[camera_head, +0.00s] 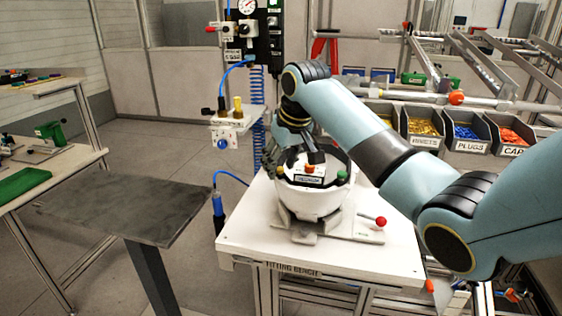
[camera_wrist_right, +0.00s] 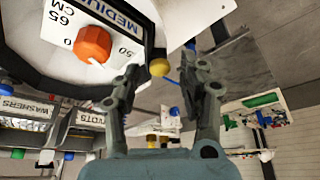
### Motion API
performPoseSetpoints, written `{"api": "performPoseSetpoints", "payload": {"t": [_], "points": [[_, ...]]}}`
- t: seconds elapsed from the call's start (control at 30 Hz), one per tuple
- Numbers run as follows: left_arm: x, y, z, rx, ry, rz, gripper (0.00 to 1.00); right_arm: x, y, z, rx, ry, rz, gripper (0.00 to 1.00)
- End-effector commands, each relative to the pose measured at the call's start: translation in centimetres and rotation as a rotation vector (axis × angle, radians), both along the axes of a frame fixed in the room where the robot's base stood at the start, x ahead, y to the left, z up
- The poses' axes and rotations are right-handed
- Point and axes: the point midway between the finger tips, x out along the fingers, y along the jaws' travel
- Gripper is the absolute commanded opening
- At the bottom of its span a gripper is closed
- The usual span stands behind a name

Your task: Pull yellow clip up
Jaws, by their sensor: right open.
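The white helmet shell (camera_head: 308,203) sits in a grey cradle (camera_head: 304,232) on the fitting bench. The yellow clip (camera_head: 280,171) is a small rounded piece at the shell's left rim. In the wrist view the yellow clip (camera_wrist_right: 159,67) shows beyond and between the fingertips, nearer the left finger; contact cannot be told. My right gripper (camera_head: 294,156) is over the shell's left side, pointing down. In the wrist view the right gripper (camera_wrist_right: 165,76) is open, with nothing held. My left gripper is out of view.
An orange dial (camera_head: 310,168) and a green piece (camera_head: 342,175) are on the shell. A red-knobbed lever (camera_head: 380,221) stands right on the white bench (camera_head: 250,240). Labelled bins (camera_head: 467,133) line the back right. A grey table (camera_head: 130,205) on the left is bare.

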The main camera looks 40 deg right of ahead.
Motion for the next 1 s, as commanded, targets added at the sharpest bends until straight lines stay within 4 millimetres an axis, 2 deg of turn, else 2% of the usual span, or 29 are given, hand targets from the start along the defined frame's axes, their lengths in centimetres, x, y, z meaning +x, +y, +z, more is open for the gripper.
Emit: {"api": "performPoseSetpoints", "payload": {"t": [0.1,0.4,0.43,0.77,0.9,1.0], "points": [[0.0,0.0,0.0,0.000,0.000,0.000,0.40,0.0,0.0,0.0,0.000,0.000,0.000,0.41],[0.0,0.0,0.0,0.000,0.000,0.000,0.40,0.0,0.0,0.0,0.000,0.000,0.000,0.02],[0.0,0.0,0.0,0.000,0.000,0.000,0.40,0.0,0.0,0.0,0.000,0.000,0.000,0.00],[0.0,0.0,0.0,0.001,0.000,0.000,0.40,0.0,0.0,0.1,0.000,-0.001,0.000,0.00],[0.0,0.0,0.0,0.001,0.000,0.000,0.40,0.1,0.0,1.2,0.000,-0.004,0.000,0.00],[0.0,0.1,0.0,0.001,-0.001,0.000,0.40,0.0,0.0,1.3,0.000,-0.001,-0.001,0.00]]}}
